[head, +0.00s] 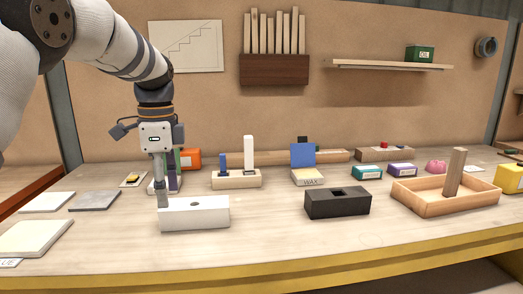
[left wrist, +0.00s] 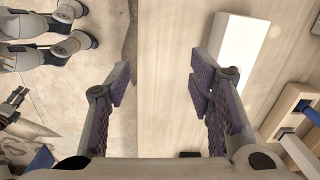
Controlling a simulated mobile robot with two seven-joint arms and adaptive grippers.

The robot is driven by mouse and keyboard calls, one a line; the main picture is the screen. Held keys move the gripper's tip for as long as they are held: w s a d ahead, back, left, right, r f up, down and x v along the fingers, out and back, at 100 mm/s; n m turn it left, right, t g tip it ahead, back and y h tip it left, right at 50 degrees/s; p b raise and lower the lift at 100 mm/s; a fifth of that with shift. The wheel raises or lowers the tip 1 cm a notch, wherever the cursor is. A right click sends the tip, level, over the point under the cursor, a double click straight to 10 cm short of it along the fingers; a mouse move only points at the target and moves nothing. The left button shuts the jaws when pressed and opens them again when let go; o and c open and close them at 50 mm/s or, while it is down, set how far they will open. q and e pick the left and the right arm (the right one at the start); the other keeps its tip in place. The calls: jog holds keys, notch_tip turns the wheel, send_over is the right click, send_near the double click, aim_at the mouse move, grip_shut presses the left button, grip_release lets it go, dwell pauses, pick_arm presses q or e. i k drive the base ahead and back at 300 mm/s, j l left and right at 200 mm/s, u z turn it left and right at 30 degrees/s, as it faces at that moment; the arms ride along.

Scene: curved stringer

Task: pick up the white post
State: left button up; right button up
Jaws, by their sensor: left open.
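The white post (head: 248,152) stands upright in a light wooden holder (head: 236,180), beside a shorter blue post (head: 222,161). In the left wrist view, a white bar at the lower right (left wrist: 299,152) looks like this post, in the holder (left wrist: 278,116). My left gripper (head: 166,186) points down, left of the holder and by the left end of the white block (head: 207,216). It is open and empty, and its fingers stand apart in the left wrist view (left wrist: 160,86). My right gripper is not in view.
The white block also shows right of my fingers in the left wrist view (left wrist: 246,50). A black block with a square hole (head: 338,206) and a wooden tray holding a leaning post (head: 430,206) stand to the right. Flat tiles (head: 36,238) lie left. Bench between the blocks is clear.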

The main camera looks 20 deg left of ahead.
aim_at(248, 139)
jog(key=i, duration=1.4)
